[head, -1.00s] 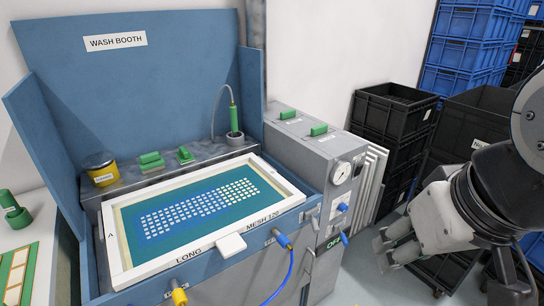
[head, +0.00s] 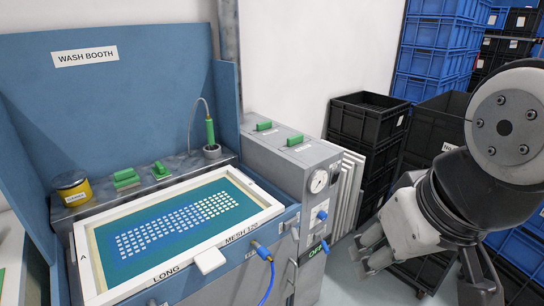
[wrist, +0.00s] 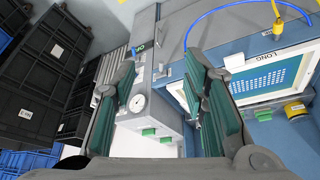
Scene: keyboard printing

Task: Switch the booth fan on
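The blue wash booth (head: 140,115) stands at the left with a framed screen in it. On its right is a grey control box (head: 290,172) with a round gauge (head: 319,181). A blue knob (head: 322,216) sits below the gauge. Lower down is a black panel (head: 314,250) with green lettering that reads OFF, with another blue knob (head: 325,246) beside it. Which control is the fan's I cannot tell. My gripper (head: 364,257) is open and empty, right of the box and apart from it. In the wrist view my gripper (wrist: 160,64) frames the box between spread fingers.
Black crates (head: 366,130) and blue crates (head: 432,55) are stacked behind my arm. White panels (head: 348,192) lean beside the control box. A blue hose (head: 268,278) hangs at the booth front. A white tab (head: 209,261) juts from the screen frame.

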